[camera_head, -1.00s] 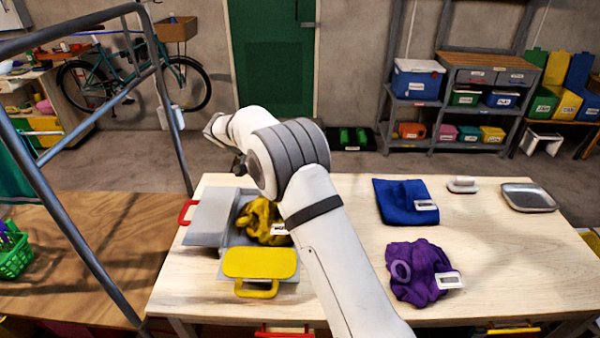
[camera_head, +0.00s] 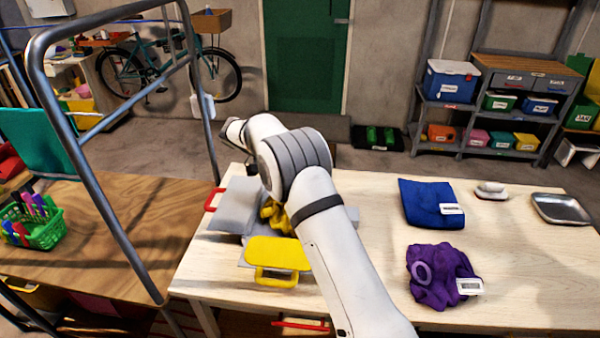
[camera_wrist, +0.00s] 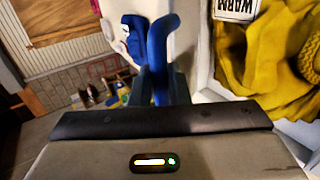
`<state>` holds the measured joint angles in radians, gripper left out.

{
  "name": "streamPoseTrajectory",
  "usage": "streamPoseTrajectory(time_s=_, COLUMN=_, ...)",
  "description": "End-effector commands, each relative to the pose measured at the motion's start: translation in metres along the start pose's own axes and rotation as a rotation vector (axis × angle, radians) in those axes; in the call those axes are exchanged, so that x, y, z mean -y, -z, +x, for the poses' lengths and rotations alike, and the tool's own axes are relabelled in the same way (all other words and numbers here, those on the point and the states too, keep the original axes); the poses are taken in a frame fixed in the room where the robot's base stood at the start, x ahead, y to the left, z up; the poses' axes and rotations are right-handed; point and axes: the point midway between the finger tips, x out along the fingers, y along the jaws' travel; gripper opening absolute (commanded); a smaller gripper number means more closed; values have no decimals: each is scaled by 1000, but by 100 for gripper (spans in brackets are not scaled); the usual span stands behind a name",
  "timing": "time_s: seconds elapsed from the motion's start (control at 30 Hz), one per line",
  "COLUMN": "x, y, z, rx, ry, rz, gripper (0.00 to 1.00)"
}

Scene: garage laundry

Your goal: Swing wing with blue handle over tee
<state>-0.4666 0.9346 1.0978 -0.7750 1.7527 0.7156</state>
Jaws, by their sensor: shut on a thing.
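The yellow tee (camera_head: 272,216) lies crumpled on the grey folding board (camera_head: 232,222), partly hidden by my arm. In the wrist view the yellow tee (camera_wrist: 255,60) fills the upper right, with a label reading WARM. The blue handle (camera_wrist: 157,45) stands up at top centre in the wrist view. My gripper (camera_wrist: 162,88) is shut on this handle. In the head view my arm hides the blue handle, its wing and my gripper. The board's yellow wing (camera_head: 278,252) lies at the front with its yellow handle. A red handle (camera_head: 211,199) is at its left.
A blue folded cloth (camera_head: 425,200) and a purple crumpled garment (camera_head: 437,278) lie on the table to the right, both labelled. A metal tray (camera_head: 562,208) is at the far right. A metal frame (camera_head: 105,215) and a green basket (camera_head: 42,232) are at left.

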Motion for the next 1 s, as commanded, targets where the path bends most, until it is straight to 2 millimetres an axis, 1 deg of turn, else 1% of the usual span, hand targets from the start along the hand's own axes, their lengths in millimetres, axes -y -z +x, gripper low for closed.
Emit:
streamPoseTrajectory(time_s=0.03, x=6, y=0, z=8, rx=10, ry=-2, rz=-8, gripper=17)
streamPoseTrajectory(time_s=0.2, x=4, y=0, z=6, rx=7, ry=-1, rz=-5, gripper=31)
streamPoseTrajectory(time_s=0.3, x=3, y=0, z=5, rx=5, ry=-1, rz=-4, gripper=38)
streamPoseTrajectory(time_s=0.6, x=2, y=1, z=1, rx=2, ry=-1, rz=-2, gripper=38)
streamPoseTrajectory(time_s=0.67, x=2, y=1, z=-4, rx=2, ry=-1, rz=-1, gripper=38)
streamPoseTrajectory(time_s=0.73, x=3, y=1, z=-13, rx=0, ry=0, rz=0, gripper=38)
streamPoseTrajectory(time_s=1.0, x=3, y=2, z=-54, rx=2, ry=0, rz=0, gripper=38)
